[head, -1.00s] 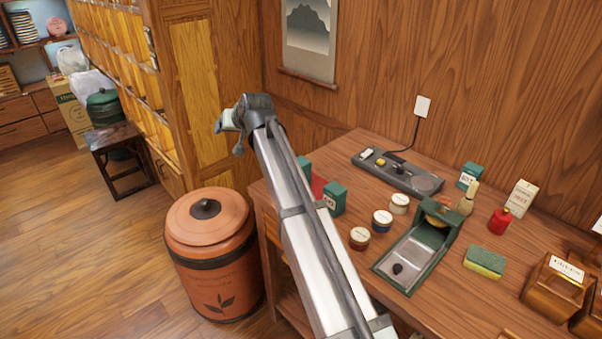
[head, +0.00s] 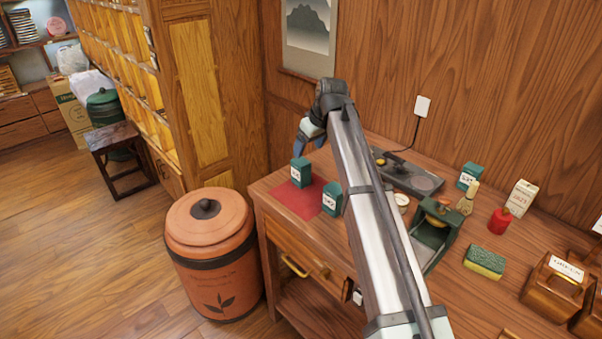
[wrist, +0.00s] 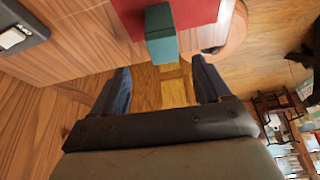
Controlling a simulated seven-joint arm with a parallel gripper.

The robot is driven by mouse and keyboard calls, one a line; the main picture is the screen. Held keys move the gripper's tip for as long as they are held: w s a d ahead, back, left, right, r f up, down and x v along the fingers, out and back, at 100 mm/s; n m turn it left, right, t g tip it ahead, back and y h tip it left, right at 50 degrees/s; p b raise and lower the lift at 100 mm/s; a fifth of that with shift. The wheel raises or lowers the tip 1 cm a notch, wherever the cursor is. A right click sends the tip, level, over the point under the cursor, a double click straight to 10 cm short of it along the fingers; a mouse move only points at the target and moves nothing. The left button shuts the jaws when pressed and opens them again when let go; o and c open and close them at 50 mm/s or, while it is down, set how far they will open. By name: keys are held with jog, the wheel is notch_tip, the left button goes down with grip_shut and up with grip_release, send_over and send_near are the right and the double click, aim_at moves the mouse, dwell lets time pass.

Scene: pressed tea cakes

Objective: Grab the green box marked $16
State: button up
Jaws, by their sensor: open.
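Several small green boxes with white labels stand on the table. One green box (head: 300,172) is on the back part of a red mat (head: 303,200). A second green box (head: 332,198) stands at the mat's right edge, and a third green box (head: 469,176) is at the back right. Their label prices are too small to read surely. My gripper (head: 308,143) is open and empty, above and behind the box on the mat. In the wrist view, one green box (wrist: 162,38) shows just beyond the open fingers (wrist: 163,85), apart from them.
My arm crosses the table and hides part of its middle. A grey device (head: 408,175) lies behind it on the right. A green tray stand (head: 437,225), a red jar (head: 499,221) and a sponge (head: 485,262) are further right. An orange bin (head: 212,255) stands left of the table.

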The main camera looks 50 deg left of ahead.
aim_at(301, 161)
jog(key=x, duration=0.5)
jog(key=shift+s+x, duration=0.15)
jog(key=shift+x, duration=1.15)
jog(key=shift+s+x, duration=0.1)
jog(key=shift+x, duration=1.2)
jog(key=shift+a, duration=0.1)
jog(key=shift+c, duration=0.2)
jog(key=shift+r, duration=0.1)
jog(key=c, duration=1)
jog(key=shift+r, duration=0.1)
